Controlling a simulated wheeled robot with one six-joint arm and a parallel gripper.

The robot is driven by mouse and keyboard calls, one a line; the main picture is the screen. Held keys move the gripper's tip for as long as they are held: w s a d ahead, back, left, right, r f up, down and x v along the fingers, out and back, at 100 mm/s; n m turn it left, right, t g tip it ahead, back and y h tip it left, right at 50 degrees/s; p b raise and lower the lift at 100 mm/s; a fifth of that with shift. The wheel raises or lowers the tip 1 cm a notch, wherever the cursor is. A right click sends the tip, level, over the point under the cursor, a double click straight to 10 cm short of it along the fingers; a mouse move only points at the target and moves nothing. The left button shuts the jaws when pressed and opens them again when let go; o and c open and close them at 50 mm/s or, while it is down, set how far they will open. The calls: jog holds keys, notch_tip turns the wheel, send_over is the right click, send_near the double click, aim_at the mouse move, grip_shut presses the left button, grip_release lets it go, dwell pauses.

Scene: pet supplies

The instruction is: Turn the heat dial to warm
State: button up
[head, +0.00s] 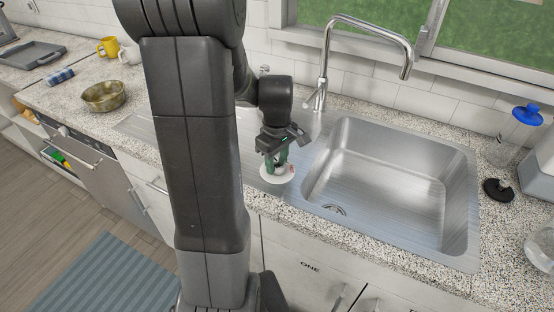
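A round white disc (276,179) lies on the steel drainboard just left of the sink basin, with a small reddish mark at its right edge. It may be the base of the heat dial, but no lettering can be read. My gripper (275,160) points down directly over it. Dark green shows between and below the fingers, and I cannot tell whether this is a knob or part of the gripper. The fingertips are too small and hidden to show whether they are open or touching anything.
The sink basin (390,180) is empty, with a tall faucet (325,55) behind it. A blue-capped bottle (508,140) and a black object (497,190) stand at right. A brownish bowl (103,96), yellow mug (108,47) and grey tray (33,55) are at left.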

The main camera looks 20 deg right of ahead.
jog(key=c, duration=0.3)
jog(key=m, duration=0.5)
jog(key=shift+m, duration=0.4)
jog(key=m, duration=0.5)
jog(key=shift+d+m, duration=0.1)
jog(key=shift+m, duration=0.5)
jog(key=o, duration=1)
